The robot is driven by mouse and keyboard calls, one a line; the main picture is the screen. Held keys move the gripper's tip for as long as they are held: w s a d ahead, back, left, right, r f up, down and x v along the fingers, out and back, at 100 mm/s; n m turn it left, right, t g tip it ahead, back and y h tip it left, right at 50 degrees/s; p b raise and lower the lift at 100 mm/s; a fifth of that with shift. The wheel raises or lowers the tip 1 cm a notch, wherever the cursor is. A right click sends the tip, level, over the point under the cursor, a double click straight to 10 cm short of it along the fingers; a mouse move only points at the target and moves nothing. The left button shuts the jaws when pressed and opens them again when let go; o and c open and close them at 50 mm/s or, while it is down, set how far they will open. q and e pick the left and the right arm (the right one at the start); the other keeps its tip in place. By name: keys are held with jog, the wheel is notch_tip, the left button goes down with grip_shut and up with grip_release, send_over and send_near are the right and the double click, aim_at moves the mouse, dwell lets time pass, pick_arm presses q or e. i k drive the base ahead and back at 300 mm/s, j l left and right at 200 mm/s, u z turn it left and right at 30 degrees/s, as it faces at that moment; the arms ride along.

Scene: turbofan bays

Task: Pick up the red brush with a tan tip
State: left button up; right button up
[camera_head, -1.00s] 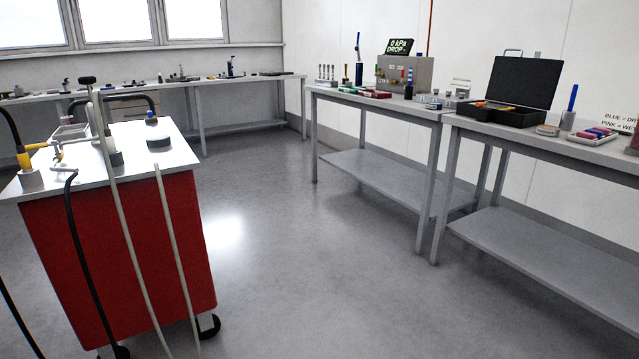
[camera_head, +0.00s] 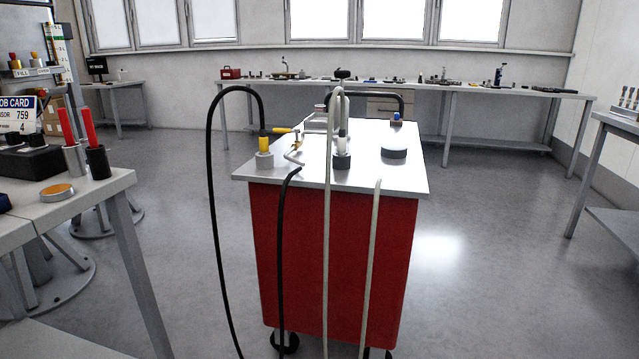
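Two red sticks that look like brush handles stand at the left of the head view. One red handle (camera_head: 66,127) stands in a grey cup (camera_head: 75,160). The other red handle (camera_head: 88,128) stands in a black cup (camera_head: 98,163) beside it. Both lean slightly. Their lower ends are hidden inside the cups, and I see no tan tip on either. The cups stand near the right end of a light grey workbench (camera_head: 105,190). Neither of my grippers is in view.
A red cart (camera_head: 300,260) with a white top, hoses and fittings stands in the middle. A round orange-topped tin (camera_head: 57,192) lies on the left bench. A long bench (camera_head: 250,85) runs along the back wall. Floor is open between left bench and cart.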

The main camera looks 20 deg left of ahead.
aim_at(62, 113)
jog(key=i+l+u, duration=0.15)
jog(key=u, duration=0.3)
jog(key=i+l+u, duration=0.25)
jog(key=u, duration=0.2)
jog(key=i+l+u, duration=0.1)
jog(key=l+u, duration=0.2)
jog(key=u, duration=0.15)
